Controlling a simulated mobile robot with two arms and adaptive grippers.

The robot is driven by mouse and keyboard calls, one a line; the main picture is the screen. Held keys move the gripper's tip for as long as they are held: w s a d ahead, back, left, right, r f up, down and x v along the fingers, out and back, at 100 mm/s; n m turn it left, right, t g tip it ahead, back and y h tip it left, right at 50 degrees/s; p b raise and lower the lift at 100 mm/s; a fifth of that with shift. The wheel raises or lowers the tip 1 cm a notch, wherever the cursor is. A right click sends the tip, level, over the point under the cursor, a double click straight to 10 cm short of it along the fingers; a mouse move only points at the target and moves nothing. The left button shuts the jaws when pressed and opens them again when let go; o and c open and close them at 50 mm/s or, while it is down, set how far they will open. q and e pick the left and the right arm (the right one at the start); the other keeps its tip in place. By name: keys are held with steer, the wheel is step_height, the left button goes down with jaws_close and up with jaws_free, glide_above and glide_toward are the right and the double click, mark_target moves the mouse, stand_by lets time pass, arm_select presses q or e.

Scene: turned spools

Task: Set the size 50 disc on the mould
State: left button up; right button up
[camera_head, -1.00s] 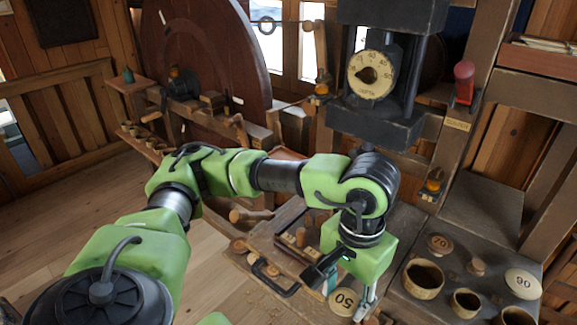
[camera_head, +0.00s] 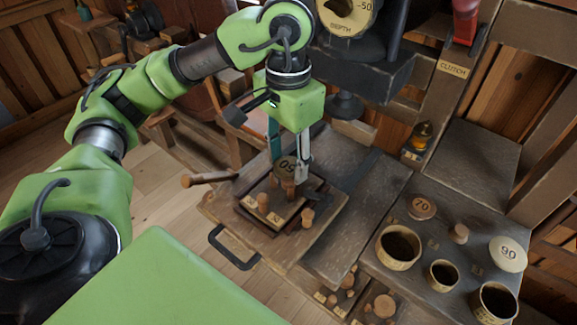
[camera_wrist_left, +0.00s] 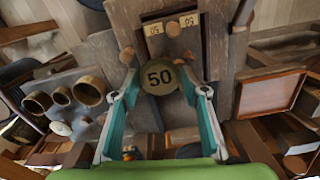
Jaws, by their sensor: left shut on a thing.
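The size 50 disc (camera_head: 283,166) is a pale wooden disc marked 50. My left gripper (camera_head: 287,172) is shut on it, over the far part of the mould. In the left wrist view the disc (camera_wrist_left: 158,77) sits between the two fingertips (camera_wrist_left: 160,84). The mould (camera_head: 244,212) is a dark-edged wooden frame with several pegs standing at it; its end with 50 labels (camera_wrist_left: 186,22) shows in the left wrist view. Whether the disc touches the mould I cannot tell. My right gripper is not in view.
The mould lies on a wooden board with a black handle (camera_head: 232,250). A dark press head (camera_head: 345,106) hangs behind it. On the right bench are a 70 disc (camera_head: 422,207), a 90 disc (camera_head: 508,254) and several round cups (camera_head: 398,247). A red clutch lever (camera_head: 466,20) stands behind.

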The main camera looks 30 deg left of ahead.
mark_target(289, 179)
arm_select(q)
steer(key=w+f, duration=0.1)
steer(key=w+a+f, duration=0.1)
steer(key=f, duration=0.1)
steer(key=shift+w+a+f, duration=0.1)
steer(key=shift+w+a, duration=0.25)
steer(key=shift+w, duration=0.05)
steer(key=shift+w+a+f+p, duration=0.25)
steer(key=shift+w+f, duration=0.15)
steer(key=shift+f, duration=0.15)
steer(key=shift+w+a+f+p, duration=0.15)
steer(key=shift+w+a+f, duration=0.1)
steer(key=shift+w+f, duration=0.25)
steer(key=f, duration=0.1)
steer(key=f+p, duration=0.2)
steer(key=f, duration=0.1)
steer(key=shift+w+a, duration=0.2)
steer(key=shift+a, duration=0.05)
steer(key=shift+f, duration=0.1)
steer(key=shift+f+b, duration=0.3)
steer(key=shift+b, duration=0.05)
steer(key=o, duration=0.7)
steer(key=shift+c, duration=0.2)
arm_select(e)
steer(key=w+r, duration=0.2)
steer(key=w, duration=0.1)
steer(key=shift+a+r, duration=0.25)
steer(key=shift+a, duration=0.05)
